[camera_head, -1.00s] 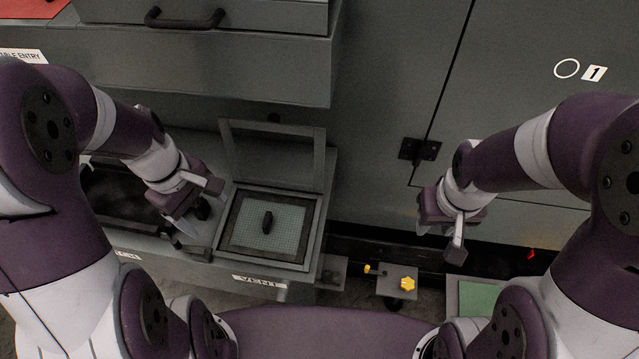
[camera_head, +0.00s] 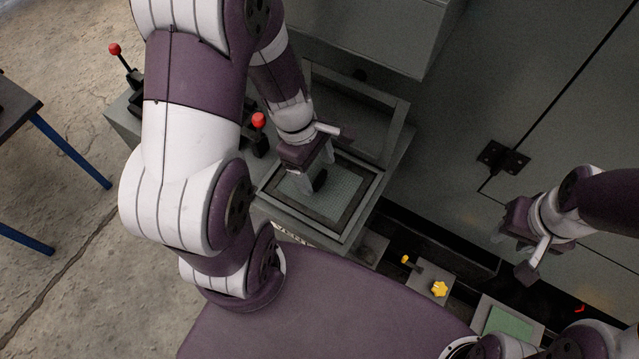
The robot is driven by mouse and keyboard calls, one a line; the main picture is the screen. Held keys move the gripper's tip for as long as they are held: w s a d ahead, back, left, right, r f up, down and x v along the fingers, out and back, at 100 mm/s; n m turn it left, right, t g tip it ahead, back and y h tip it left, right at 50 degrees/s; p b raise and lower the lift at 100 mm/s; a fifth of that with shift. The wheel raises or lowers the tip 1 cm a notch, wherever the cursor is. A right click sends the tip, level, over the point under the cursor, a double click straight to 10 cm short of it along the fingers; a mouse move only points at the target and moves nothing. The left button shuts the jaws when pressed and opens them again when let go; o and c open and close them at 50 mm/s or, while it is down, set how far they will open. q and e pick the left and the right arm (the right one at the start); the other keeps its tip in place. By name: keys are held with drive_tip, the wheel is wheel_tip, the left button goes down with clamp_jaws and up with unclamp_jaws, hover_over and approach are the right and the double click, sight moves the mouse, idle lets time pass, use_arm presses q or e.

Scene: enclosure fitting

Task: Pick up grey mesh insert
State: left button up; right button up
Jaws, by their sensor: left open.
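The grey mesh insert (camera_head: 338,202) lies flat inside the square frame of the vent box, with a dark handle (camera_head: 320,178) standing up near its middle. My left gripper (camera_head: 315,180) is over the insert, its fingers pointing down at the handle. It is open, and the handle shows beside its fingers; I cannot tell whether they touch it. The gripper hides the far left part of the insert. My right gripper (camera_head: 515,247) hangs at the right, away from the insert; its fingers are too unclear to judge.
A raised open frame lid (camera_head: 395,130) stands behind the insert. Red-knobbed levers (camera_head: 259,120) stand to the left of it. A yellow knob (camera_head: 439,289) and a green panel (camera_head: 510,324) lie to the lower right. A grey cabinet (camera_head: 560,120) closes off the back.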

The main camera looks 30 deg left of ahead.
use_arm(q)
drive_tip(key=shift+x, duration=1.05)
drive_tip(key=shift+w+r, duration=0.1)
drive_tip(key=c, duration=1.2)
drive_tip(key=shift+r, duration=0.1)
drive_tip(key=shift+c, duration=0.2)
